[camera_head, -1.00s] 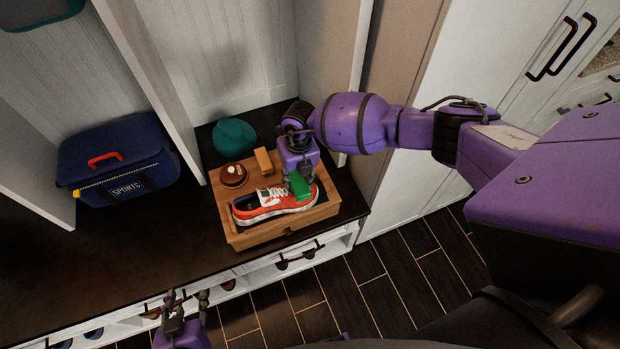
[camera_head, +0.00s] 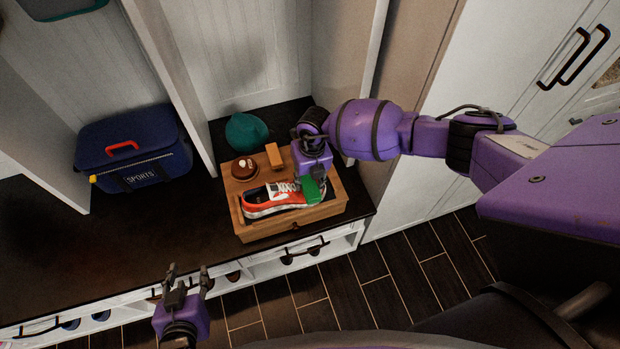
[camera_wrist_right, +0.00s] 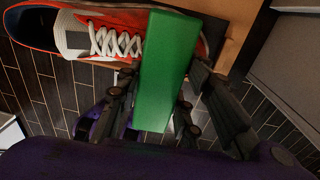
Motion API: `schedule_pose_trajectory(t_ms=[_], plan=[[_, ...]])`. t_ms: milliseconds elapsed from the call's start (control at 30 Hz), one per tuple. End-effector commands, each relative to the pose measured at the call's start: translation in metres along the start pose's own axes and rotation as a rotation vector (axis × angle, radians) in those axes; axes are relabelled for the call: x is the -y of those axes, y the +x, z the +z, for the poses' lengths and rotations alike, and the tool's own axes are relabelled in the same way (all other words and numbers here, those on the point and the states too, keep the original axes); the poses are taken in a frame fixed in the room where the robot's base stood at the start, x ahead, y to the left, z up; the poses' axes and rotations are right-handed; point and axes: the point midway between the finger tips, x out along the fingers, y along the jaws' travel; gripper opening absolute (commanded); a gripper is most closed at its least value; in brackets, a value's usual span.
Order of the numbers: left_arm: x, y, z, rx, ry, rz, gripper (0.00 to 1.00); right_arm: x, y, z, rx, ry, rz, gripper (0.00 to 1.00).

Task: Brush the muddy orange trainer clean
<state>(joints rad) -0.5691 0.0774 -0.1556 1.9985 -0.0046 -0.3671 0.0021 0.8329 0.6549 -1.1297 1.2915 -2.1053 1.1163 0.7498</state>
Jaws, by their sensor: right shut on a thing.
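The orange trainer (camera_head: 262,203) lies on its sole on a wooden box (camera_head: 285,229), with white laces and a white sole. Mud on it cannot be made out clearly. My right gripper (camera_head: 312,180) is over the trainer's right part, shut on a green block-shaped brush (camera_head: 315,191). In the right wrist view, the green brush (camera_wrist_right: 165,70) covers part of the trainer (camera_wrist_right: 75,30) beside the laces. Its underside is hidden, so contact cannot be told. My left gripper (camera_head: 188,280) is open and empty in front of the bench.
A brown round tin (camera_head: 244,168) and a small tan block (camera_head: 274,155) sit at the box's back. A teal rounded item (camera_head: 246,132) lies behind it. A blue sports bag (camera_head: 135,150) stands left on the dark bench (camera_head: 110,235). The bench between them is clear.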

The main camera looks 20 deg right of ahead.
Motion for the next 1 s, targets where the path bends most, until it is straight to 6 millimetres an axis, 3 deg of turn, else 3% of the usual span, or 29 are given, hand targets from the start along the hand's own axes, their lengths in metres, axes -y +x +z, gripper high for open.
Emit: schedule_pose_trajectory(t_ms=[467,1000], plan=[[0.0,0.0,0.004,0.007,0.0,0.0,0.4,0.0,0.002,0.004,0.001,0.0,0.0,0.05],[-0.001,0.001,0.03,0.05,0.0,0.002,0.4,-0.001,0.0,0.037,0.001,0.0,0.0,0.05]])
